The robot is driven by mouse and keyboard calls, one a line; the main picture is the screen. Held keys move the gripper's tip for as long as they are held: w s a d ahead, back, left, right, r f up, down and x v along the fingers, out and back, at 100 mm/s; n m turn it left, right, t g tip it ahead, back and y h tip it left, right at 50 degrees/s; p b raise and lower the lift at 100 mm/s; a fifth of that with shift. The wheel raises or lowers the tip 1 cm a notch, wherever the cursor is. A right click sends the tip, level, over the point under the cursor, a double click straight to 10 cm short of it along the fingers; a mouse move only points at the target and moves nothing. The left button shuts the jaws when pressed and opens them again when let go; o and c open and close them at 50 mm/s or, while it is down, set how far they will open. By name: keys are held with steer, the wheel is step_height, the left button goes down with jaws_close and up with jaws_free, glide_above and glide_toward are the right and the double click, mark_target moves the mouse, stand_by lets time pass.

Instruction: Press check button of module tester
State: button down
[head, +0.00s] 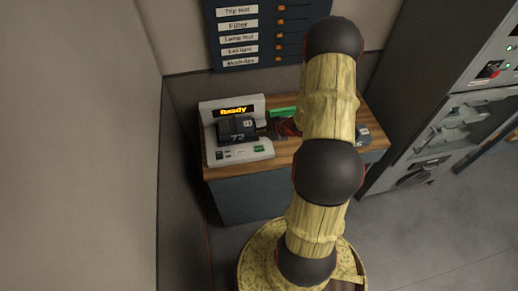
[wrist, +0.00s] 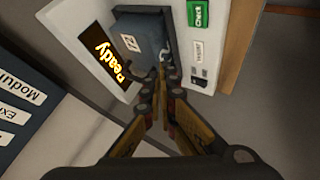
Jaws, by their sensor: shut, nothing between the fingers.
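The module tester (head: 213,152) is a pale console on the desk, with a lit display (head: 236,112) reading "Ready". A dark module (head: 236,129) marked 72 sits in it; it also shows in the wrist view (wrist: 140,38). The green check button (head: 259,149) is at the tester's front right; in the wrist view the button (wrist: 199,14) is at the top. My gripper (wrist: 163,72) is shut and empty, its tips beside the module, apart from the button in the picture. Whether the tips touch the module I cannot tell.
The wooden desk top (head: 288,146) carries a green item (head: 284,112) behind my arm and a dark module (head: 362,133) at the right. A label board (head: 238,45) hangs on the wall behind. A grey cabinet (head: 413,75) stands right. My arm hides the desk's middle.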

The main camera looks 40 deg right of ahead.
mark_target(258, 149)
step_height(258, 149, down, 9)
steer(key=b, duration=0.7)
steer(key=shift+f+b, duration=0.1)
steer(key=shift+b, duration=0.2)
stand_by(1.2)
steer(key=shift+f, duration=0.25)
steer(key=shift+f+b, duration=0.3)
stand_by(0.7)
steer(key=shift+r, duration=0.1)
steer(key=shift+r+p, duration=0.65)
steer(key=shift+p, duration=0.05)
